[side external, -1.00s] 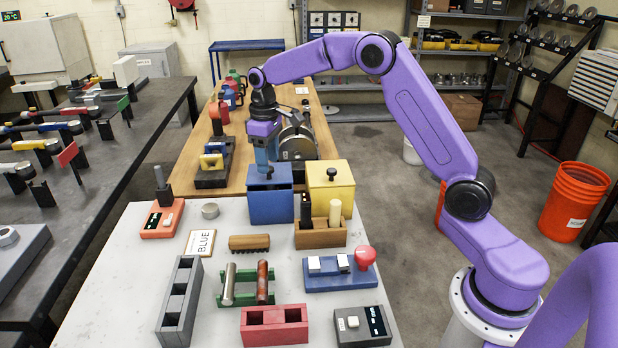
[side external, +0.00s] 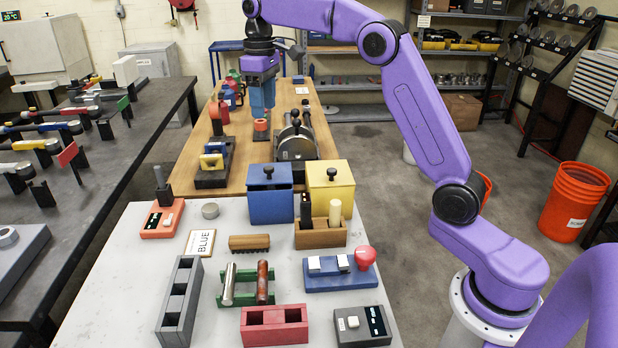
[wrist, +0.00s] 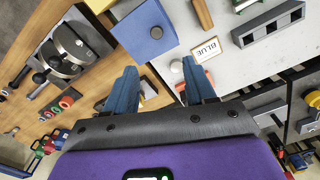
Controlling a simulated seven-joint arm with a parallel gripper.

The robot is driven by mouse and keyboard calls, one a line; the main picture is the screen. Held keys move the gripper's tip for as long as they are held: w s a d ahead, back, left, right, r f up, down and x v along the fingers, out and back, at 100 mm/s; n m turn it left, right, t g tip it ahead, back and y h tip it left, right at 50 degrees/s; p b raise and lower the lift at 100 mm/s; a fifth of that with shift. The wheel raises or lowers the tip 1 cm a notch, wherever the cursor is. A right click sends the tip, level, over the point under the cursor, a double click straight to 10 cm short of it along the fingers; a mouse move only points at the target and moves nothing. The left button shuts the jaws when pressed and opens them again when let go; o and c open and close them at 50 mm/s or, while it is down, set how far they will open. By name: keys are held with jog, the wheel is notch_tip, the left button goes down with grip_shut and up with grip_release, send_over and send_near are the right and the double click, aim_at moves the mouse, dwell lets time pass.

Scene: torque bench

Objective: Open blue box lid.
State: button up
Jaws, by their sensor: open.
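The blue box (side external: 270,206) stands at the back of the grey work table, with its blue lid (side external: 262,179) seated on top and a dark knob (side external: 268,170) on the lid. In the wrist view the blue box (wrist: 140,46) shows beyond my fingers, with its knob (wrist: 157,32) in sight. My gripper (side external: 262,114) is raised above and behind the box, over the wooden bench, apart from the lid. In the wrist view my gripper (wrist: 160,84) has its two blue fingers spread wide with nothing held between them.
A yellow box (side external: 330,190) with its own dark knob stands right beside the blue box. A wooden holder (side external: 320,236) is in front of it. A BLUE sign (side external: 201,242) lies at front left. A dark wheeled device (side external: 297,146) stands behind on the wooden bench (side external: 205,165).

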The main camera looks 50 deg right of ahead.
jog(key=s+a+f+n, duration=0.2)
jog(key=s+a, duration=0.3)
jog(key=s, duration=0.6)
jog(key=s+a+f+n, duration=0.2)
jog(key=s+a, duration=0.4)
jog(key=s, duration=0.5)
jog(key=shift+s+a+f+n, duration=0.2)
jog(key=shift+s+f+n, duration=0.2)
jog(key=shift+f, duration=0.4)
notch_tip(320, 180, up, 6)
jog(key=r+m, duration=0.1)
jog(key=m, duration=1.7)
send_over(268, 167)
notch_tip(268, 167, down, 18)
jog(key=shift+s+r, duration=0.1)
jog(key=shift+r, duration=0.05)
grip_shut()
